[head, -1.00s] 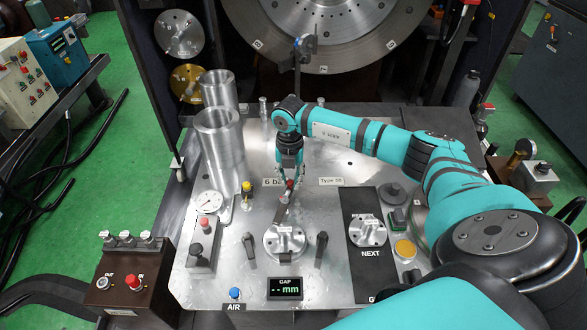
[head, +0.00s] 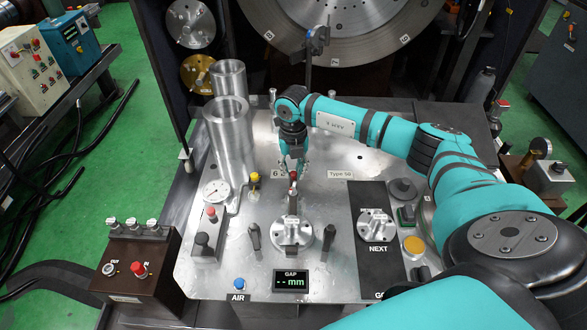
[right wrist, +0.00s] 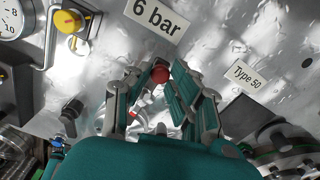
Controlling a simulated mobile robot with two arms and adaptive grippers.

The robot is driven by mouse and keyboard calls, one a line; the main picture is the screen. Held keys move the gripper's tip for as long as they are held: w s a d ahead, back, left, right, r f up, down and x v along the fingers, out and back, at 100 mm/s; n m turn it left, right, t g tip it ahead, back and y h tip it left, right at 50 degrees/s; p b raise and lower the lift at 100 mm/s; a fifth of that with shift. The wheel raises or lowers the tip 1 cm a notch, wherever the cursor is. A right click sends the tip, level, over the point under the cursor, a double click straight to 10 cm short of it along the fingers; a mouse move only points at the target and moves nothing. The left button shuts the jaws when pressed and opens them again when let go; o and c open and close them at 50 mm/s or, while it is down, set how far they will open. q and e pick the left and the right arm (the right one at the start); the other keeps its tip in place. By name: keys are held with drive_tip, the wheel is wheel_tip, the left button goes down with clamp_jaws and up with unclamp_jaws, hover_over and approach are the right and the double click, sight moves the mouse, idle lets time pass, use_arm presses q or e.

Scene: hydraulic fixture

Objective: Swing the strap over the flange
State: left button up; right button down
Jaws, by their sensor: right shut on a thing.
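The flange (head: 304,236) is a round silver disc with bolt holes at the front middle of the metal plate in the head view. The strap (head: 292,208) is a narrow grey bar. It runs from below my right gripper toward the front and lies across the middle of the flange in the picture; I cannot tell whether it touches. My right gripper (head: 294,174) points down behind the flange and is shut on the strap's red knob (right wrist: 160,74), which shows between the fingers in the right wrist view. My left gripper is not in view.
Dark clamp levers (head: 254,236) and (head: 325,241) stand on either side of the flange. A second flange (head: 376,226) sits on the black NEXT strip. Tall metal cylinders (head: 229,150) and a gauge (head: 215,192) stand left. A GAP display (head: 290,281) is in front.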

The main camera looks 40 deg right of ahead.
drive_tip(key=shift+w+r, duration=0.1)
drive_tip(key=c, duration=1.2)
unclamp_jaws()
wheel_tip(320, 180, up, 12)
drive_tip(key=shift+f, duration=0.1)
